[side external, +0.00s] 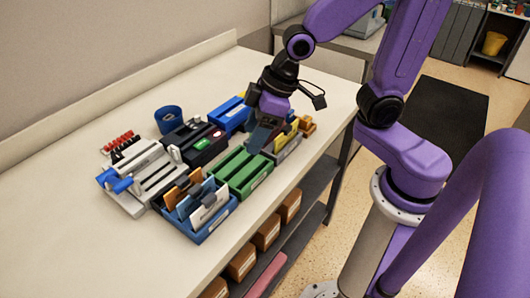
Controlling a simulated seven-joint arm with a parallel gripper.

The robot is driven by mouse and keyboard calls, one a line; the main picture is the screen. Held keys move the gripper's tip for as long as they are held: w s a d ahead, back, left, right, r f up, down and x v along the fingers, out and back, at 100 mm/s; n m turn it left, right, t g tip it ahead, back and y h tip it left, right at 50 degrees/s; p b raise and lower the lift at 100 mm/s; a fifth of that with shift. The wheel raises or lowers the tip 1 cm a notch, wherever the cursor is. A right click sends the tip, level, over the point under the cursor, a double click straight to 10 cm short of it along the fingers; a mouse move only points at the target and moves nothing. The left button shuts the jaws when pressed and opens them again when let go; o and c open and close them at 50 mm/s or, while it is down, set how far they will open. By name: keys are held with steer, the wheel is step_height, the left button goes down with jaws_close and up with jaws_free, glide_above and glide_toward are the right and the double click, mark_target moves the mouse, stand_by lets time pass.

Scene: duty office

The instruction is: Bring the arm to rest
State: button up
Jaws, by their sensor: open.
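My arm is purple with black joints and reaches in from the right over the white worktop (110,240). My gripper (262,138) points down at the right part of a cluster of trays, by the far end of a green slotted tray (243,174). It is open, seen at a slant, and its fingers partly hide what is behind them. I see nothing held between them. Whether the fingertips touch a tray cannot be told from this view.
A blue tray (230,116), a yellow-and-grey tray (290,143), a black unit (195,145), a blue tray with upright cards (205,225) and a grey rack (140,180) crowd together. A blue cup (168,120) stands behind. The worktop's near left is clear.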

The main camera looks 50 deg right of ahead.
steer(key=s+d+n+g+h, duration=0.1)
steer(key=s+d+n, duration=0.1)
steer(key=s, duration=0.5)
steer(key=s+d+n+g+h, duration=0.1)
steer(key=s+d+n+g, duration=0.1)
steer(key=s+d, duration=0.3)
steer(key=s, duration=0.3)
steer(key=shift+r+h, duration=0.15)
steer(key=shift+h, duration=0.25)
